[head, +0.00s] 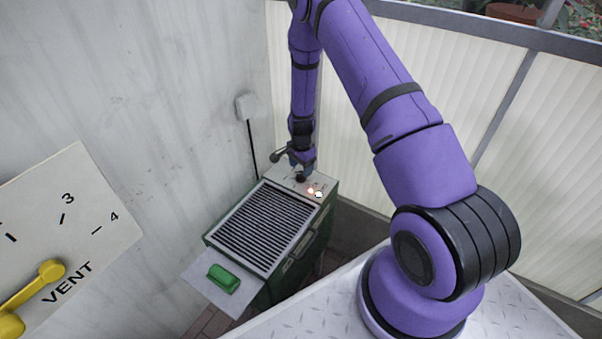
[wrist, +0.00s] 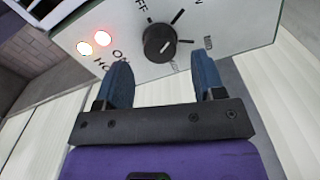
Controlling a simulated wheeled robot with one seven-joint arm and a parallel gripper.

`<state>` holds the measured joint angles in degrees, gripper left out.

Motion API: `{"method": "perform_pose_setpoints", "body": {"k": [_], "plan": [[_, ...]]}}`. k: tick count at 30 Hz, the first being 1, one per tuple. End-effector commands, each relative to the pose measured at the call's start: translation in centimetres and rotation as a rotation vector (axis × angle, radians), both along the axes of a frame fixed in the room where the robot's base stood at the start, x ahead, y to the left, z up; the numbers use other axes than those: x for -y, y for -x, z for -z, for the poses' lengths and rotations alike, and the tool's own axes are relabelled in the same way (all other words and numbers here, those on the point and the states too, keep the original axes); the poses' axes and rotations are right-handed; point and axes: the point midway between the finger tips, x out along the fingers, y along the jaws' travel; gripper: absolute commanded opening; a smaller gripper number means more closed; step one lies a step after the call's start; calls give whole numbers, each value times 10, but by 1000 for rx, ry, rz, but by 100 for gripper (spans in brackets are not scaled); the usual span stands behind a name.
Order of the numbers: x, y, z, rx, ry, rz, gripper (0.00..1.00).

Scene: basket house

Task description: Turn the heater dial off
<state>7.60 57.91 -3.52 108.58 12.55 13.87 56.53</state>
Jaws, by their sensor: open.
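The heater (head: 325,215) is a green box with a slatted grille and a pale control panel at its far end. In the wrist view the panel (wrist: 240,22) bears a round black dial (wrist: 160,42) with a short white mark, which appears to point away from the OFF lettering at the upper left. Two lamps (wrist: 93,43) beside it glow, near ON and HOT lettering. My gripper (wrist: 163,62) is open, with its two blue fingers apart and the dial between and just beyond their tips. In the head view my gripper (head: 301,166) is over the panel.
A green object (head: 224,278) lies on a pale shelf at the heater's near end. A VENT dial plate with a yellow lever (head: 45,272) stands at the left. A wall socket (head: 246,106) with a cable is behind the heater. Translucent panels (head: 425,60) close the right side.

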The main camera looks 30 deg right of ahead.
Motion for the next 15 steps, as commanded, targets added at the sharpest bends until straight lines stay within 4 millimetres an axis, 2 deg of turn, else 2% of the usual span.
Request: {"method": "perform_pose_setpoints", "body": {"k": [3,6,15], "plan": [[0,1,17,-2,-1,0,63],[0,0,26,-1,-1,0,63],[0,0,33,1,0,0,63]]}}
